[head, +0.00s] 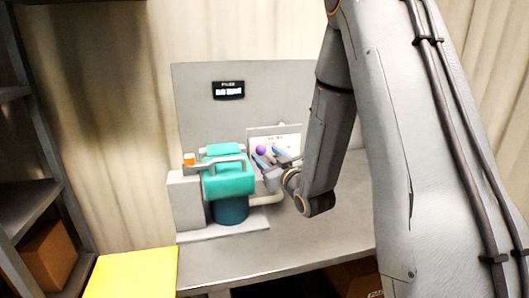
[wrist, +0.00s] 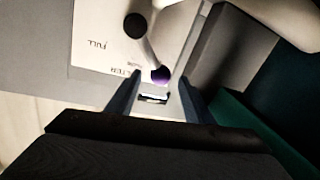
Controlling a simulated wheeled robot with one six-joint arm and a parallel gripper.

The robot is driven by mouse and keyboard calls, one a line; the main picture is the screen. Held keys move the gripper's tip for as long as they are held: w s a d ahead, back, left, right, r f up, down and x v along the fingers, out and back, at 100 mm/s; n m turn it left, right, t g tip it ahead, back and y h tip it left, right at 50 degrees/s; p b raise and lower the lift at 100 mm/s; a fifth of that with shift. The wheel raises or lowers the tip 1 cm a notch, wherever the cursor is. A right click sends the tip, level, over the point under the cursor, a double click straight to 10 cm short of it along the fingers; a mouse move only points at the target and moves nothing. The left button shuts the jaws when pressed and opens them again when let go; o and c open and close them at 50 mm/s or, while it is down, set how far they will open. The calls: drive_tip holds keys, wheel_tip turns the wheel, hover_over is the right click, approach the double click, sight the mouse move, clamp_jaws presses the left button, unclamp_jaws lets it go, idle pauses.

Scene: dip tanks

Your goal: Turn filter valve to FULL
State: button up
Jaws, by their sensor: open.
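The filter valve lever (wrist: 148,52) shows in the wrist view as a pale arm running from a dark round hub (wrist: 135,26) to a purple knob (wrist: 159,75). The purple knob also shows in the head view (head: 261,150). Behind it is a white label plate (head: 290,140); the upside-down word FULL on the plate (wrist: 90,43) is left of the lever in the wrist view, so the lever does not point at it. My gripper (wrist: 160,78) is open, with the knob between or just beyond its fingertips. I cannot tell whether they touch it.
A teal pump (head: 229,180) stands close left of my gripper in the head view, with a pale pipe (head: 268,199) below. A grey back panel (head: 200,110) carries a small dark display (head: 228,90). A yellow surface (head: 135,274) lies at the lower left. The bench front (head: 320,250) is clear.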

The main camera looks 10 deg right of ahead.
drive_tip(key=shift+w+a, duration=0.25)
drive_tip(key=shift+w, duration=0.55)
clamp_jaws()
